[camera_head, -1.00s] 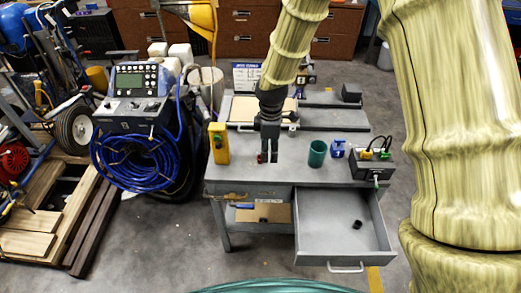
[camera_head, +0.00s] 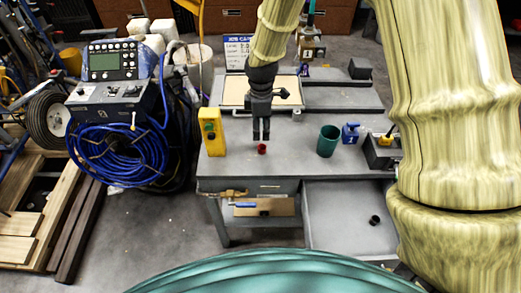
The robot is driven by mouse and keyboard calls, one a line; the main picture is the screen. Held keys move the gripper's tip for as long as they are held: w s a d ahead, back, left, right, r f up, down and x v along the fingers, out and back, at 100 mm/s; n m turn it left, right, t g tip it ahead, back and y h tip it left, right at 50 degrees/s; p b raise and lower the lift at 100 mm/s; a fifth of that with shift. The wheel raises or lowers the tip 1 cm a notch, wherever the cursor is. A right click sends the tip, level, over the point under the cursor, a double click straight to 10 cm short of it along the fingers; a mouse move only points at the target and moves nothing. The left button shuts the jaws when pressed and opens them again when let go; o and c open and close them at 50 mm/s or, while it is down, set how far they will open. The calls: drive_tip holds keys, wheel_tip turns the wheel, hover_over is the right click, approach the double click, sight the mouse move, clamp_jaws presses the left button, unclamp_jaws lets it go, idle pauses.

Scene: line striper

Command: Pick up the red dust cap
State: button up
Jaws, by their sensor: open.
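The red dust cap (camera_head: 262,149) is a small red piece on the grey workbench top (camera_head: 290,168), near its front left part. My gripper (camera_head: 261,137) points down just above or behind the cap in the picture, its dark fingers slightly apart and empty. The cap shows whole below the fingertips. I cannot tell the exact gap in height or depth between them.
A yellow box (camera_head: 211,132) stands left of the cap. A green cup (camera_head: 328,141), a blue object (camera_head: 350,133) and a dark box with connectors (camera_head: 383,151) stand to the right. An open drawer (camera_head: 340,193) holds a small black ring (camera_head: 374,220).

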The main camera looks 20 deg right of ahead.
drive_tip(key=p, duration=0.2)
hover_over(262, 147)
drive_tip(key=s, duration=0.1)
drive_tip(key=shift+s+a+f, duration=0.1)
drive_tip(key=shift+a+f, duration=0.1)
drive_tip(key=shift+f, duration=1.15)
drive_tip(key=shift+s+a+f, duration=0.1)
drive_tip(key=shift+a+f, duration=0.1)
drive_tip(key=shift+f, duration=1.15)
drive_tip(key=shift+w+d+f+p, duration=0.1)
drive_tip(key=shift+f+p, duration=0.3)
drive_tip(key=shift+f, duration=0.35)
drive_tip(key=shift+w+d+f+p, duration=0.1)
drive_tip(key=shift+f+p, duration=0.25)
drive_tip(key=shift+f, duration=1.5)
drive_tip(key=shift+c, duration=0.2)
drive_tip(key=c, duration=0.8)
